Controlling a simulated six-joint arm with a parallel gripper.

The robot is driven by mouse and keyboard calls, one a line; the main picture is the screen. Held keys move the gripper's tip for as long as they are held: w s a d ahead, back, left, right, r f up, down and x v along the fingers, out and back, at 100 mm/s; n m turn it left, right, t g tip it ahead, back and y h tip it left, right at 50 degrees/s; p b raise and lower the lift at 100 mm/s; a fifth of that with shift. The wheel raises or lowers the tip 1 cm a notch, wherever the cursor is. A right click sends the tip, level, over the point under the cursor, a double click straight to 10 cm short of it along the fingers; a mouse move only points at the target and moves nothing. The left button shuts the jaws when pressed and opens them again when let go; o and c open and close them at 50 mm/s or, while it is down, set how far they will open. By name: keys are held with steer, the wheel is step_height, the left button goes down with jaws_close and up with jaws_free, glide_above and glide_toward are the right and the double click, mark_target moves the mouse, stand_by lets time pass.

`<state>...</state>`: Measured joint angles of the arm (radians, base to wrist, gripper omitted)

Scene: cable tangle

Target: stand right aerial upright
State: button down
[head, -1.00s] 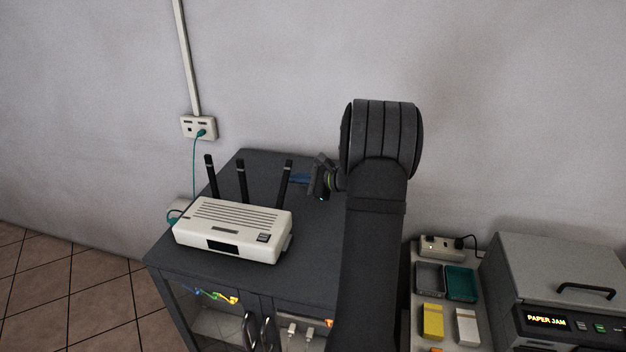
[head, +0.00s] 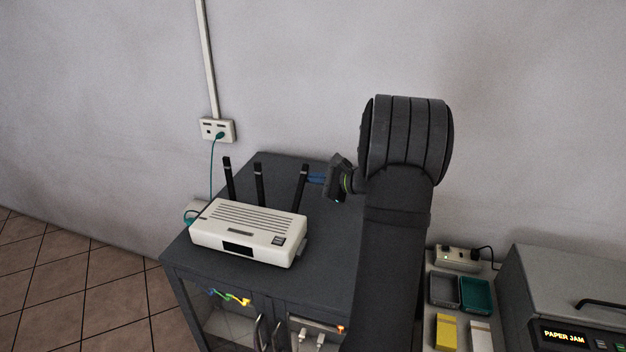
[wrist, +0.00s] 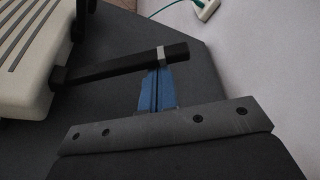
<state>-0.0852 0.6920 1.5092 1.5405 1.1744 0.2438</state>
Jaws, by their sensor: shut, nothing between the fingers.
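The white router (head: 248,232) stands on the dark cabinet top with three black aerials. The right aerial (head: 300,190) leans to the right in the head view, while the left aerial (head: 229,178) and middle aerial (head: 260,183) stand nearer upright. In the wrist view the right aerial (wrist: 110,69) runs from the router to a tip with a grey band. My gripper (head: 313,177) is shut and empty, its blue fingers just right of this aerial's upper part. In the wrist view my gripper's fingertips (wrist: 158,70) are at the aerial by the band; whether they touch I cannot tell.
A teal cable runs from the wall socket (head: 217,130) down behind the router. The wall is close behind the cabinet (head: 330,262). To the right are a power strip (head: 458,258), small trays and a printer (head: 565,290). The cabinet top in front of the right aerial is clear.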

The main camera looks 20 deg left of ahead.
steer(key=s+r+n, duration=0.1)
steer(key=s+n, duration=0.1)
steer(key=s+r+n+t+y, duration=0.1)
steer(key=s+r, duration=0.1)
steer(key=s+r+n+t, duration=0.1)
steer(key=n, duration=0.1)
steer(key=shift+s+r+n+y, duration=0.2)
steer(key=shift+s+n+y, duration=0.1)
steer(key=shift+s, duration=0.1)
steer(key=shift+s+r, duration=0.15)
steer(key=shift+s, duration=0.55)
steer(key=shift+s+r, duration=0.15)
steer(key=shift+s, duration=0.6)
